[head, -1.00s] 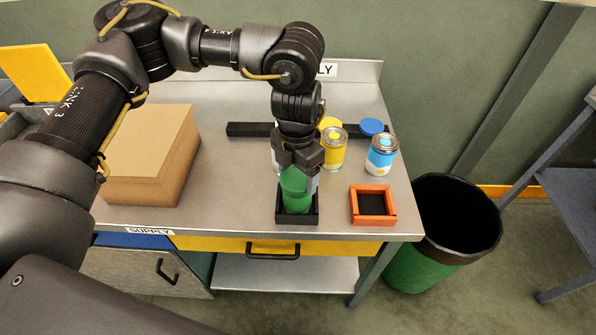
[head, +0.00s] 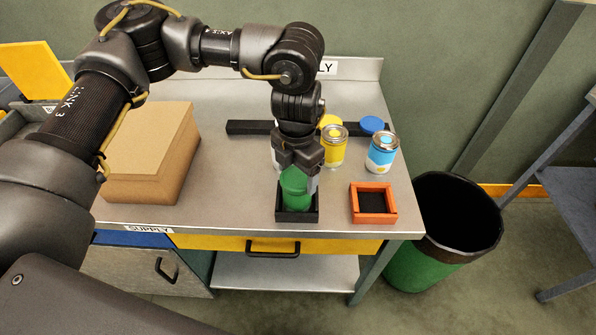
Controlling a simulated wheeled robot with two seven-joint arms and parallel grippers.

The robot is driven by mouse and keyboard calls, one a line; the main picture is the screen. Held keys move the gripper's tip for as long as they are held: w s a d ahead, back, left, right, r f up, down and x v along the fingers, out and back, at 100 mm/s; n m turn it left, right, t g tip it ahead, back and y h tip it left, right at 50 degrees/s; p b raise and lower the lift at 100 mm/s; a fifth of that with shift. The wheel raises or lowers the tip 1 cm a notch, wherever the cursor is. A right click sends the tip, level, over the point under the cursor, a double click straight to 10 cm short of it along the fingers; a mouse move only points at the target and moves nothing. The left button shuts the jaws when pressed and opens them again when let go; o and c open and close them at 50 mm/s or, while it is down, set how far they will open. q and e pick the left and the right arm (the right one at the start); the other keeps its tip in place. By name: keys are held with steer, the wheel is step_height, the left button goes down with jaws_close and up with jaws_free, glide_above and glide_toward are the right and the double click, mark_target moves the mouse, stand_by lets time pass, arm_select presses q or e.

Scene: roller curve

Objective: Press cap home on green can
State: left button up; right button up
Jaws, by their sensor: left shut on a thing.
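The green can (head: 296,196) stands in a black square holder (head: 297,217) near the front edge of the steel table. My left gripper (head: 297,172) points down over it, with its fingers around the green top. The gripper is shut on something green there. The gripper hides the top, so I cannot tell cap from can or how the cap sits. My right gripper is not in view.
A yellow can (head: 334,149) and a blue can (head: 382,154) stand behind to the right, with a yellow cap (head: 328,121) and a blue cap (head: 372,124) on a black bar. An empty orange holder (head: 373,204) is to the right. A cardboard box (head: 150,155) is at left.

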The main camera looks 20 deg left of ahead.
arm_select(q)
steer(key=shift+f, duration=0.1)
steer(key=o, duration=1)
steer(key=shift+o, duration=0.2)
steer(key=shift+r, duration=0.2)
step_height(320, 180, up, 9)
steer(key=p, duration=0.7)
steer(key=shift+f, duration=0.15)
stand_by(0.4)
